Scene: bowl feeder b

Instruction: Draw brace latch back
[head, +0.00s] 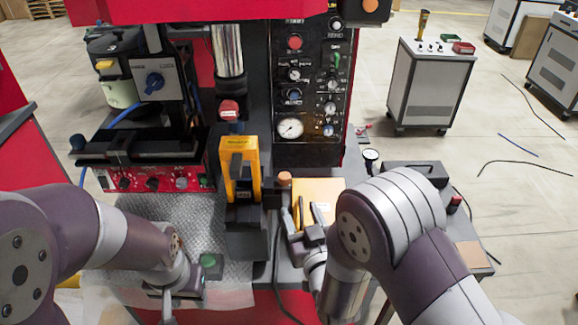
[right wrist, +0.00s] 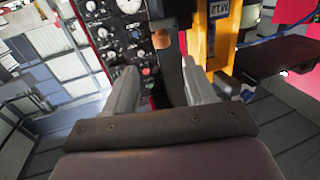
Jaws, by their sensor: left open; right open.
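A yellow bracket (head: 240,160) with a black block in its lower part stands upright at the middle of the machine in the head view. It also shows at the upper right of the right wrist view (right wrist: 224,40). A small copper-coloured knob (head: 285,179) sits just right of it, also seen in the right wrist view (right wrist: 162,39). No readable label marks the brace latch, so I cannot tell which part it is. My right gripper (head: 308,210) is open and empty, below and right of the knob. My left gripper (head: 172,300) is low at the left, partly hidden by its arm.
A control panel (head: 308,85) with gauges and knobs stands behind the bracket. A green button box (head: 210,265) lies near my left gripper. A yellow plate (head: 325,190) lies behind my right gripper. A grey cart (head: 432,85) stands apart on open floor at the right.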

